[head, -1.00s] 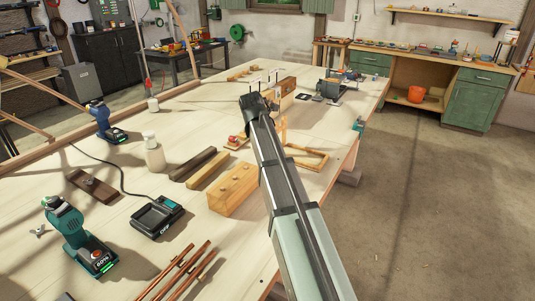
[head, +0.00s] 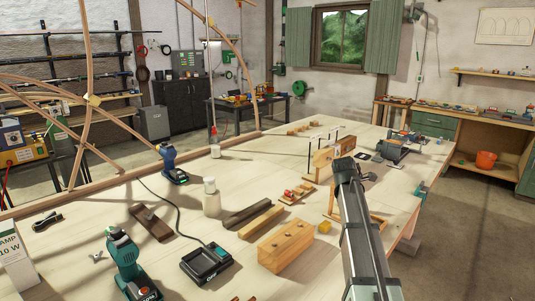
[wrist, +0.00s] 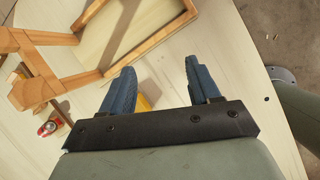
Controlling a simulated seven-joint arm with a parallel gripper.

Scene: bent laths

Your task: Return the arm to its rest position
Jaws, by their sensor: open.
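My arm comes in from the lower right of the head view and reaches out over the pale workbench (head: 110,240). My gripper (wrist: 160,82) shows in the wrist view with its two blue fingers wide apart and nothing between them. In the head view its end is dark and small, so its fingers are hard to make out there. A wooden frame (wrist: 135,63) lies on the bench just beyond the fingers in the wrist view. A yellow block (wrist: 145,102) is partly hidden behind the left finger; it also shows in the head view (head: 324,227).
A block with holes (head: 287,245), a black charger (head: 206,263), a white bottle (head: 211,197) and two cordless tools (head: 172,167) (head: 128,262) stand left of my arm. Open floor lies right of the bench.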

